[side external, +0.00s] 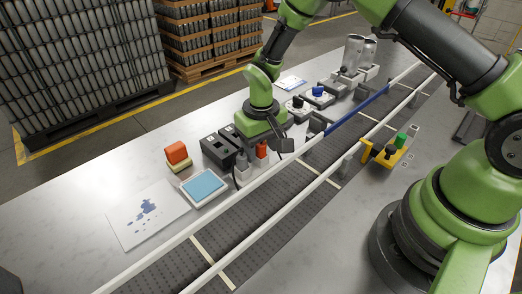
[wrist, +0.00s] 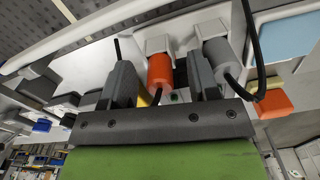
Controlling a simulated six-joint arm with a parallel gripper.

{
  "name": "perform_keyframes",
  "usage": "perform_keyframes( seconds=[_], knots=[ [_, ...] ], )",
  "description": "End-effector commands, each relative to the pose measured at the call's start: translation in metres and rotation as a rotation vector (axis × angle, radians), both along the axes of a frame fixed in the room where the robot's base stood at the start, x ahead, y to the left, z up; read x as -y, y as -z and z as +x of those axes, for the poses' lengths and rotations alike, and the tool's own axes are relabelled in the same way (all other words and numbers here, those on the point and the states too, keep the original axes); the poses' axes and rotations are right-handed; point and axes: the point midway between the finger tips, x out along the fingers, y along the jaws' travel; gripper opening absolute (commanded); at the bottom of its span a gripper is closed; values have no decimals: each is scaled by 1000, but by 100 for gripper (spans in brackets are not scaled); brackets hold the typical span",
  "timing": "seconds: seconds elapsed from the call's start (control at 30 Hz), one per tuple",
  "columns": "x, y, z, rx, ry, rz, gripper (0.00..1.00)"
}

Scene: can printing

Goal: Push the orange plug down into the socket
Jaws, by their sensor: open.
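The orange plug (wrist: 159,78) stands between the two fingers of my gripper (wrist: 161,70) in the wrist view, with a gap to each finger. My gripper is open around it. The plug's far end meets a white socket block (wrist: 159,44); how deep it sits is hidden. A dark cable leaves its near end. In the side view the orange plug (side external: 261,149) shows just below my gripper (side external: 258,150), whose fingers are partly hidden there.
A grey plug (wrist: 214,60) sits in the neighbouring socket, close beside the right finger, with a black cable. Black boxes (side external: 218,150), an orange block (side external: 176,153) and a blue pad (side external: 203,187) stand to the left. The conveyor (side external: 245,222) runs close in front.

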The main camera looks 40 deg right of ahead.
Motion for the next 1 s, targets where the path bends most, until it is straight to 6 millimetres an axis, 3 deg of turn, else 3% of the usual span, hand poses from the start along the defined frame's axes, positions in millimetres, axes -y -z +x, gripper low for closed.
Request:
perform_keyframes(
  seconds=[0.07, 0.2, 0.3, 0.53, 0.67, 1.0],
  knots=[
    [0, 0, 0, 0, 0, 0, 53],
    [0, 0, 0, 0, 0, 0, 21],
    [0, 0, 0, 0, 0, 0, 2],
    [0, -1, 0, 0, 0, 0, 2],
    [0, -11, 0, 1, 0, 0, 2],
    [0, -78, 1, 5, 0, 0, 2]
  ],
)
